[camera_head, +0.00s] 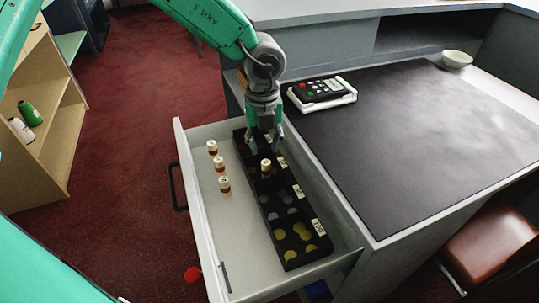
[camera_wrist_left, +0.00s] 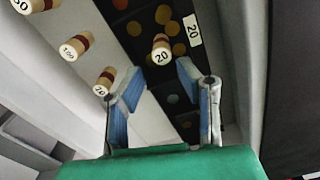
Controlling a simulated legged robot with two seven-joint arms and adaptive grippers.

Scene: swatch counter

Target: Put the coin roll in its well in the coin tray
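The black coin tray (camera_head: 272,222) lies in the open drawer, its wells holding loose coins, with white labels along its right side. A cream coin roll with a dark red band, marked 20 (camera_wrist_left: 161,48), stands in the tray beside the label 20 (camera_wrist_left: 192,30); it also shows in the head view (camera_head: 266,166). My left gripper (camera_head: 265,150) is just above the tray. In the left wrist view its blue fingers (camera_wrist_left: 161,80) are spread with nothing between them, and the roll stands apart beyond the tips. My right gripper is not in view.
Three similar rolls stand on the drawer floor left of the tray, one of them here (camera_head: 219,163). The drawer walls (camera_head: 200,215) surround them. A keypad terminal (camera_head: 320,90) and a dark mat (camera_head: 420,130) are on the counter. A bowl (camera_head: 456,58) stands farther back.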

